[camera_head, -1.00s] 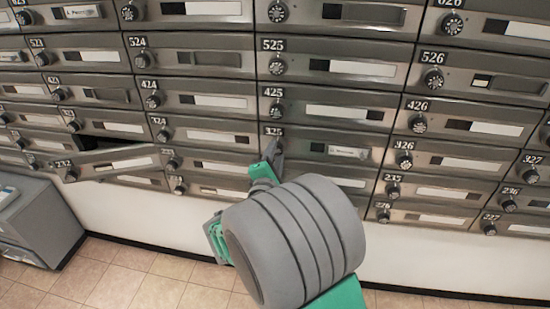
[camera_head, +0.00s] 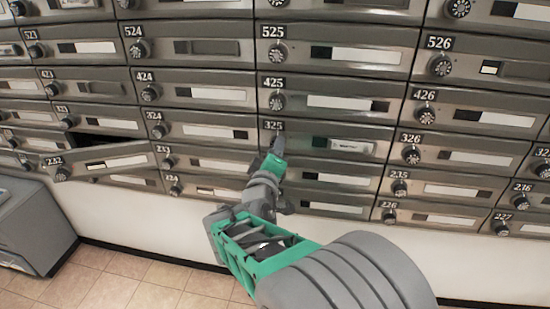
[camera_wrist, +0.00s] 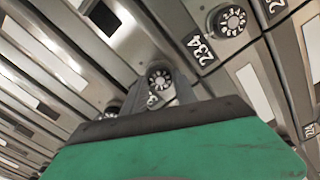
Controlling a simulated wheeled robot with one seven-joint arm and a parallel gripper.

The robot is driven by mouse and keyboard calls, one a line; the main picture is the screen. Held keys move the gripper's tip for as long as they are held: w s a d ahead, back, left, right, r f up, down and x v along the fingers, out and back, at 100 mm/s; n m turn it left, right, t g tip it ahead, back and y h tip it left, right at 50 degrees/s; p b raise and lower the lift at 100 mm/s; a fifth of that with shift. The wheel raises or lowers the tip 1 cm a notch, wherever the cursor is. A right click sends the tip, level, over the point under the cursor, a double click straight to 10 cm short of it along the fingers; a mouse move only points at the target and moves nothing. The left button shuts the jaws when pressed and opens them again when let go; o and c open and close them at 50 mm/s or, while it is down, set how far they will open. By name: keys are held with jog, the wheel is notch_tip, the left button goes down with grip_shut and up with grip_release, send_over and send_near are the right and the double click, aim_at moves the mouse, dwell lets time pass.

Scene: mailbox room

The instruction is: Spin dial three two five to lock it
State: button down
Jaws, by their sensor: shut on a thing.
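The mailbox door labelled 325 (camera_head: 325,143) is closed flush in the middle column, with a name card in its slot. Its dial sits under the number plate and is hidden behind my fingertips in the head view. My gripper (camera_head: 277,147) reaches up from below and is shut at that spot, on the dial. In the wrist view a black dial with white marks (camera_wrist: 160,77) shows between the tips of my gripper (camera_wrist: 163,86). The number plate beside it is mostly covered by a finger. The dial's exact setting cannot be read.
Door 232 (camera_head: 105,160) hangs ajar at the left, with a dark opening above it. Neighbouring dials 425 (camera_head: 277,102) and 326 (camera_head: 411,155) stick out nearby. A grey cabinet (camera_head: 35,222) stands at the lower left. Tiled floor below is clear.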

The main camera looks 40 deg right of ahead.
jog(key=m+b, duration=1)
jog(key=b, duration=0.2)
jog(key=shift+f+m+b, duration=0.15)
jog(key=shift+m+b, duration=0.15)
jog(key=shift+m, duration=0.1)
jog(key=c, duration=1)
grip_release()
jog(key=shift+o, duration=0.2)
